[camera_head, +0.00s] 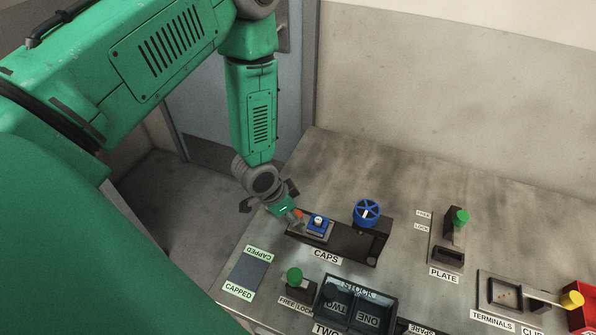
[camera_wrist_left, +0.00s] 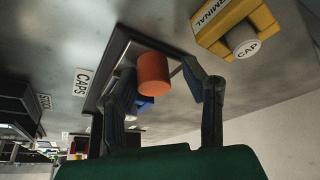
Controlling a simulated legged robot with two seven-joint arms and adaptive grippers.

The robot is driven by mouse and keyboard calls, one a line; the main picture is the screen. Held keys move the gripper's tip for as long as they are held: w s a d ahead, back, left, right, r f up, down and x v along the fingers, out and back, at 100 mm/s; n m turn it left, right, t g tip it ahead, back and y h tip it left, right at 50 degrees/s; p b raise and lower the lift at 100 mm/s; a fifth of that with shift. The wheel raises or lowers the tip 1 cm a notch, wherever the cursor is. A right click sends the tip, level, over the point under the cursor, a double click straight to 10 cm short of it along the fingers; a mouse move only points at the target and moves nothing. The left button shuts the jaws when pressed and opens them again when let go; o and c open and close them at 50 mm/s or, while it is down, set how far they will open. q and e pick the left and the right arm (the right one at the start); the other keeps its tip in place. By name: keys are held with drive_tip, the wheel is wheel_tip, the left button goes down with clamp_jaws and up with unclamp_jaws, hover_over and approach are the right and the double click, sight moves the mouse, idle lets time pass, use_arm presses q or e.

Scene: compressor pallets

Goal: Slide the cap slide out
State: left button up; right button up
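The cap slide (camera_head: 322,237) is a grey plate in the dark CAPS fixture (camera_head: 358,244). It carries a blue piece (camera_head: 318,223) with a pale top. An orange knob (camera_head: 298,214) is at its left end, beside my left gripper (camera_head: 287,207). In the left wrist view, the orange knob (camera_wrist_left: 153,73) stands between the fingertips of my left gripper (camera_wrist_left: 160,82). The fingers are apart, with a gap on the right side; whether the left finger touches the knob is unclear. The blue piece (camera_wrist_left: 145,103) is partly hidden behind the knob. My right gripper is not in view.
A blue handwheel (camera_head: 367,211) stands right of the slide. A green knob (camera_head: 294,274) and a STOCK bin (camera_head: 356,305) are in front. The PLATE fixture (camera_head: 447,257) is farther right. The back of the table is clear.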

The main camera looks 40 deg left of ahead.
use_arm(q)
drive_tip(key=shift+a+f, duration=0.1)
drive_tip(key=shift+a, duration=0.2)
drive_tip(key=shift+w+d+r, duration=0.1)
drive_tip(key=shift+d+r, duration=0.1)
drive_tip(key=shift+d, duration=0.6)
drive_tip(key=shift+a+r, duration=0.1)
drive_tip(key=shift+r, duration=0.05)
drive_tip(key=v, duration=1.1)
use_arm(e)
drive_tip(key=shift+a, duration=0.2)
use_arm(q)
drive_tip(key=shift+r, duration=0.15)
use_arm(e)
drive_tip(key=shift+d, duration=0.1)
